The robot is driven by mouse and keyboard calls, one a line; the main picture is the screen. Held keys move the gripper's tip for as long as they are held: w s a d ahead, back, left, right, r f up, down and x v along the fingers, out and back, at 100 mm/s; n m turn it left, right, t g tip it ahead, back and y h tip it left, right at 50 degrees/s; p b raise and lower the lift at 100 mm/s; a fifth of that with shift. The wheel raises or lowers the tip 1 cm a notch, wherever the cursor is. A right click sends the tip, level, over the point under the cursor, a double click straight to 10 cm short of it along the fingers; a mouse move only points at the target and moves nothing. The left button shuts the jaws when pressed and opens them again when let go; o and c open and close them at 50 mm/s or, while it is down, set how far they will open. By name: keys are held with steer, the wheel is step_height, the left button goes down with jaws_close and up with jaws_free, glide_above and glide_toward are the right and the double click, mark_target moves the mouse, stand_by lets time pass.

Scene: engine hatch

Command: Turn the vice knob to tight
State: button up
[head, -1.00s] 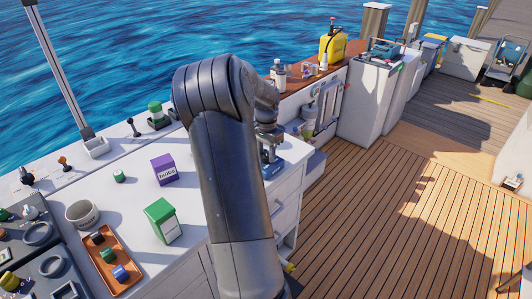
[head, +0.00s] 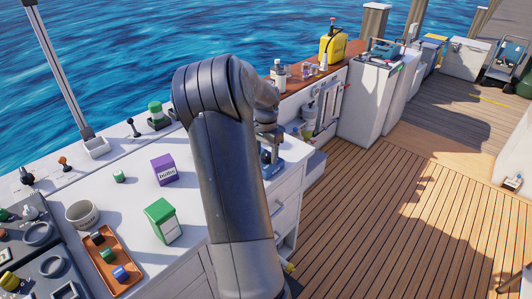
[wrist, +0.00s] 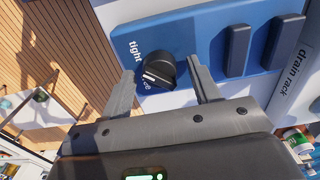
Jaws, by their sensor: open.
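The vice knob (wrist: 158,72) is round and black with a pale mark at its lower left. It sits on a blue panel (wrist: 195,32) in the wrist view. The word "tight" shows at its upper left; a second label below it is partly covered. My gripper (wrist: 160,68) is open, with one finger on each side of the knob. I cannot tell whether the fingers touch it. In the head view the blue vice (head: 272,166) stands at the counter's right end, partly hidden by my arm.
Two dark bars (wrist: 238,50) rise from the panel right of the knob, near the right finger. A drain rack label (wrist: 288,65) lies further right. On the counter are a purple box (head: 164,170), a green box (head: 162,220) and an orange tray (head: 123,287). The deck (head: 380,220) is clear.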

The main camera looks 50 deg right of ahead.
mark_target(266, 153)
step_height(266, 153, up, 11)
stand_by(0.5)
steer(key=shift+f, duration=0.1)
stand_by(0.3)
